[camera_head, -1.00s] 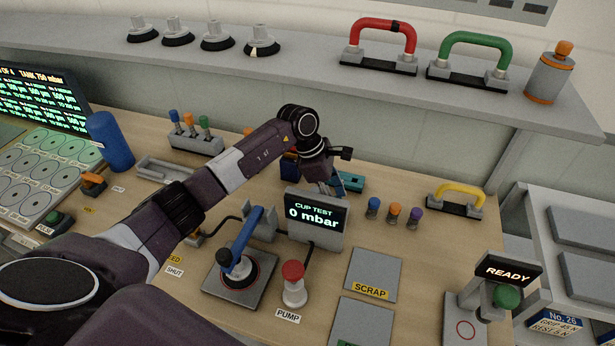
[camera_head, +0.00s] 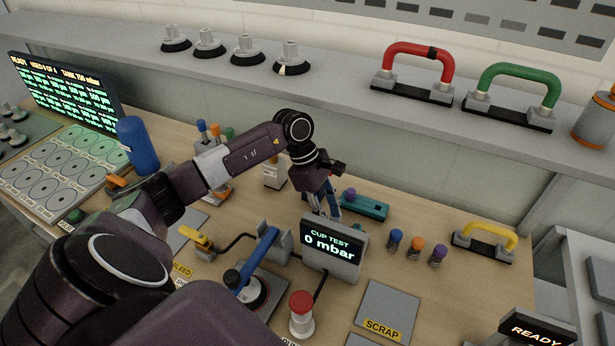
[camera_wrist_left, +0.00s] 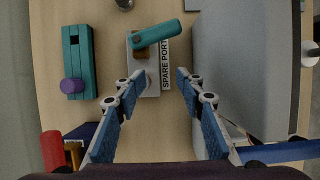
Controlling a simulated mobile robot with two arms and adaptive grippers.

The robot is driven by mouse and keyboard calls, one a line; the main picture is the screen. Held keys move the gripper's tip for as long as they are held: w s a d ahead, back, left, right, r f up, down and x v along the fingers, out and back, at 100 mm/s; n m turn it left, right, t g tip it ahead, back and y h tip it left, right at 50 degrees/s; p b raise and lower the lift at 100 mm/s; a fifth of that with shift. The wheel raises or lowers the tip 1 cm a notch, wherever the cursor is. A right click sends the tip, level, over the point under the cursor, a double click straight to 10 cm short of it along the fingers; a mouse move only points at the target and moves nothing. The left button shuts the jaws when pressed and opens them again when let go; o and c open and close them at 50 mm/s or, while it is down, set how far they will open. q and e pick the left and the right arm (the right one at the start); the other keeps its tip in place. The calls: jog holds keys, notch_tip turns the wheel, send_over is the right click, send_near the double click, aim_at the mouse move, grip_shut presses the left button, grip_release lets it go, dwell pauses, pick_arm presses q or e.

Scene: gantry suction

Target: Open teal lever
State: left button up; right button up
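The teal lever (camera_wrist_left: 155,35) shows in the left wrist view as a rounded teal handle on a light mount with a brass-coloured part. The label beside it reads SPARE PORT. The handle lies tilted, its right end higher in the picture. My left gripper (camera_wrist_left: 160,77) is open, its blue-padded fingers apart with nothing between them. The mount lies just beyond the fingertips, and the handle is farther ahead. In the head view, my left gripper (camera_head: 331,207) points down behind the CUP TEST display, and I cannot make out the lever. My right gripper is not in view.
A teal block (camera_wrist_left: 78,62) with a purple knob lies left of the lever. A large grey housing (camera_wrist_left: 245,65) stands close on the right. The CUP TEST display (camera_head: 333,247), a blue-handled lever (camera_head: 257,265) and a red pump button (camera_head: 301,305) stand nearer me.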

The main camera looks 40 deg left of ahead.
pick_arm(q)
jog(key=s+a+b, duration=0.1)
jog(key=a+b, duration=0.1)
jog(key=a, duration=0.4)
jog(key=shift+s+a+b, duration=0.15)
jog(key=shift+a+b, duration=0.05)
jog(key=shift+b, duration=0.2)
jog(key=shift+c, duration=0.7)
